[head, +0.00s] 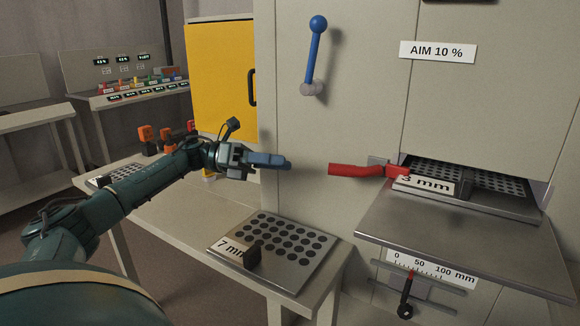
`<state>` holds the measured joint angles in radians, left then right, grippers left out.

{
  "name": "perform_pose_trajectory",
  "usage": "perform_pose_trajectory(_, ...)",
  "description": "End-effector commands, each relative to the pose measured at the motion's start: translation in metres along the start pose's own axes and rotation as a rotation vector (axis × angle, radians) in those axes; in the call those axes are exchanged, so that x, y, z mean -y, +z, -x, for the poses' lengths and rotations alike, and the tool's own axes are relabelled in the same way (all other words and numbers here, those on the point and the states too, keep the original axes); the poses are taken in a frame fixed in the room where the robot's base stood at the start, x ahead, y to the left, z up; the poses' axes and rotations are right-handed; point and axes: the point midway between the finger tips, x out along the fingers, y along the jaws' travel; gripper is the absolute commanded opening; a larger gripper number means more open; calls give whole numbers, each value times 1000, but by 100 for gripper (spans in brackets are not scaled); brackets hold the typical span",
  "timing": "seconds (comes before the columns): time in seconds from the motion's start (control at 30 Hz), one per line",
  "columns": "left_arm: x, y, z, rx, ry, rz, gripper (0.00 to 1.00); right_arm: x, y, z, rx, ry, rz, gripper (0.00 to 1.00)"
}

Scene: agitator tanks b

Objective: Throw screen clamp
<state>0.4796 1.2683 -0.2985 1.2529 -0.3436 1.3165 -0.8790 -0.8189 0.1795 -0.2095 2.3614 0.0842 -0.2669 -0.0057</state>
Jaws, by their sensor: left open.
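The screen clamp shows as a red lever (350,171) on the front of the machine, pointing left from a small metal bracket by the screen slot. A perforated screen labelled 3 mm (428,184) sits in the slot, at the lever's right end. My left gripper (288,163) is left of the red lever's free end, apart from it, with its fingers pointing right. The gap between its fingers is hard to see from this side, and nothing shows held in it. My right gripper is not in view.
A 7 mm screen (290,244) lies on the bench below my left arm. A metal shelf (470,240) juts out under the slot. A blue-knobbed lever (315,55) stands above, and a black-knobbed slider (405,310) is below. A yellow cabinet (220,70) stands behind.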

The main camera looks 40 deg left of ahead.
Motion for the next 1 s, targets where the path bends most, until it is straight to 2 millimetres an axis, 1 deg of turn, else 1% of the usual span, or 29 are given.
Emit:
perform_pose_trajectory(0.23, 0, 0, 1, 0, 0, 0, 44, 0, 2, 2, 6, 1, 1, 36)
perform_pose_trajectory(0.27, 0, 0, 1, 0, 0, 0, 43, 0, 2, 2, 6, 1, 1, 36)
perform_pose_trajectory(0.37, 0, -2, -3, 5, -6, 8, 35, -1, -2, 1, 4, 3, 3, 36)
perform_pose_trajectory(0.47, 3, -11, -22, 35, -29, 44, 27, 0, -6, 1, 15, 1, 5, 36)
perform_pose_trajectory(0.53, 7, -22, -42, 79, -48, 91, 21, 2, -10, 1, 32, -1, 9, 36)
perform_pose_trajectory(0.63, 19, -42, -72, 179, -66, 188, 13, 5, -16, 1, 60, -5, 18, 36)
perform_pose_trajectory(0.7, 30, -55, -86, 261, -61, 264, 7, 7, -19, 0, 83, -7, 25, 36)
perform_pose_trajectory(0.77, 41, -65, -92, 334, -45, 333, 2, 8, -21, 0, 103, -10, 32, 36)
perform_pose_trajectory(0.8, 48, -70, -94, 384, -27, 380, 0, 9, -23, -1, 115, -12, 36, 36)
perform_pose_trajectory(0.87, 59, -78, -93, 456, 10, 451, 0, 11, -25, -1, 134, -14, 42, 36)
perform_pose_trajectory(1.0, 83, -93, -79, 603, 125, 597, 0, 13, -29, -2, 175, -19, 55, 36)
